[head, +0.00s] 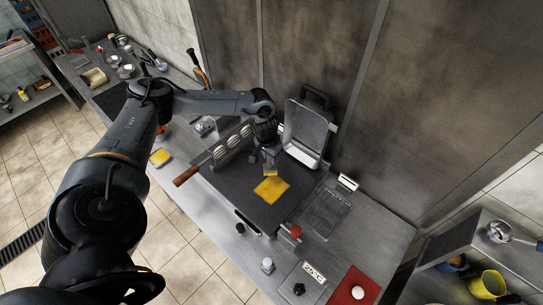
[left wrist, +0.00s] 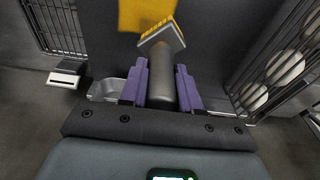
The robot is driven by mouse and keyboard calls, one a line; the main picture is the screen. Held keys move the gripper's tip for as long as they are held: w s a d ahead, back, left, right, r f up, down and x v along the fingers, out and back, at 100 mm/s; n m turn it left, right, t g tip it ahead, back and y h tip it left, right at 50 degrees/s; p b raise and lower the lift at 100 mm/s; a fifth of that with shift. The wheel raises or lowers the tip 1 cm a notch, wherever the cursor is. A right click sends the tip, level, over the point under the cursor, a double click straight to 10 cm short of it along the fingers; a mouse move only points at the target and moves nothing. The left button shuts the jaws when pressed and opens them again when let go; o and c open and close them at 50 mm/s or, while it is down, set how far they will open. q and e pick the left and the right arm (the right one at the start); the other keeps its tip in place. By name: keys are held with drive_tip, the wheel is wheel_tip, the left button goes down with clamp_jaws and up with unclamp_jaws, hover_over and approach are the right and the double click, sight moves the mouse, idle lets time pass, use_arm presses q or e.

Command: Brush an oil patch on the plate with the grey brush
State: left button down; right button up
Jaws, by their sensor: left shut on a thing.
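The dark flat plate (head: 237,188) lies on the metal counter, with a yellow oil patch (head: 271,189) near its middle. My left gripper (head: 268,152) is above the plate, just behind the patch. In the left wrist view its two purple fingers (left wrist: 160,88) are shut on the grey handle of the brush (left wrist: 162,38). The brush's yellow-orange bristles point toward the oil patch (left wrist: 143,12). In the head view the brush (head: 270,171) hangs bristles down at the patch's back edge. I cannot tell whether the bristles touch the plate. My right gripper is not in view.
A wire basket (head: 232,143) with white round items and a wooden handle lies along the plate's back left. A raised metal lid (head: 305,132) stands behind. A wire rack (head: 325,213) is right, and a red board (head: 354,287) lies front right.

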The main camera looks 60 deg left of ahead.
use_arm(q)
drive_tip(key=shift+r+p, duration=0.15)
drive_tip(key=shift+p, duration=0.25)
drive_tip(key=shift+f, duration=0.25)
wheel_tip(320, 180, down, 5)
drive_tip(key=shift+r+b, duration=0.1)
drive_tip(key=shift+b, duration=1)
drive_tip(key=shift+r, duration=0.2)
drive_tip(key=shift+p, duration=0.35)
drive_tip(key=shift+f, duration=0.15)
drive_tip(key=shift+f, duration=0.55)
drive_tip(key=shift+w, duration=0.1)
drive_tip(key=shift+w+d+r, duration=0.1)
drive_tip(key=shift+w+d, duration=0.2)
drive_tip(key=shift+w, duration=0.3)
drive_tip(key=shift+w+d, duration=0.25)
drive_tip(key=shift+w, duration=0.35)
drive_tip(key=shift+w+d+r, duration=0.1)
drive_tip(key=shift+w+d, duration=0.2)
drive_tip(key=shift+w, duration=0.3)
